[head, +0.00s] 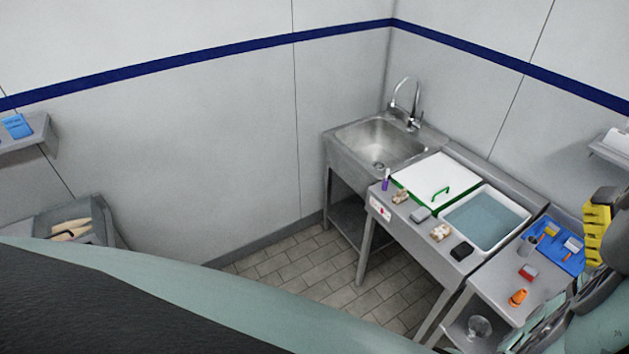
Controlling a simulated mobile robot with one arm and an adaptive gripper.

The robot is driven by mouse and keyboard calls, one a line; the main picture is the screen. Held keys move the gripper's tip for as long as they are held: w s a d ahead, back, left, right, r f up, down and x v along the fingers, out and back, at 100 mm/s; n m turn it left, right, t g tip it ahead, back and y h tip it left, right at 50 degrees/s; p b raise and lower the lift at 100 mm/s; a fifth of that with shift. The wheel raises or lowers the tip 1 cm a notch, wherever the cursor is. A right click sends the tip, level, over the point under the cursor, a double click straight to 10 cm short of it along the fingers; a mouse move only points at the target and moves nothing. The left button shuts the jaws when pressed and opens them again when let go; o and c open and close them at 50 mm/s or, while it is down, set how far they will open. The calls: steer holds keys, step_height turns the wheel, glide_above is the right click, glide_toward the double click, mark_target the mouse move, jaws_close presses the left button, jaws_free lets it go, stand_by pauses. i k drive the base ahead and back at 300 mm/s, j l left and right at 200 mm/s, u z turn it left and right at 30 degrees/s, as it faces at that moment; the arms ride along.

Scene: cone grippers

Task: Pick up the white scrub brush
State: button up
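I cannot surely pick out the white scrub brush at this size. A small pale block with an orange part (573,245) lies on the blue tray (549,257) at the right. Two small whitish-tan items, one near the white lid (400,197) and one farther forward (440,232), lie on the steel counter's front strip; any of these could be it. My gripper (597,232) shows in part at the right edge, with a yellow ribbed pad and dark links. Its opening is not clear, and it appears apart from these items.
A steel sink (376,142) stands in the corner. Beside it are a white lid with a green handle (437,182) and a water-filled basin (487,219). A grey block (420,215), a black block (461,250) and an orange item (517,297) lie nearby. The tiled floor (310,266) in front is clear.

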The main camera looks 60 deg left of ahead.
mark_target(402, 195)
steer(key=i+j, duration=0.15)
steer(key=i, duration=0.3)
steer(key=i+j, duration=0.2)
steer(key=i, duration=0.25)
steer(key=i+j, duration=0.15)
steer(key=i, duration=0.3)
steer(key=i+j, duration=0.2)
steer(key=i, duration=0.2)
steer(key=i+j, duration=0.15)
steer(key=i, duration=0.3)
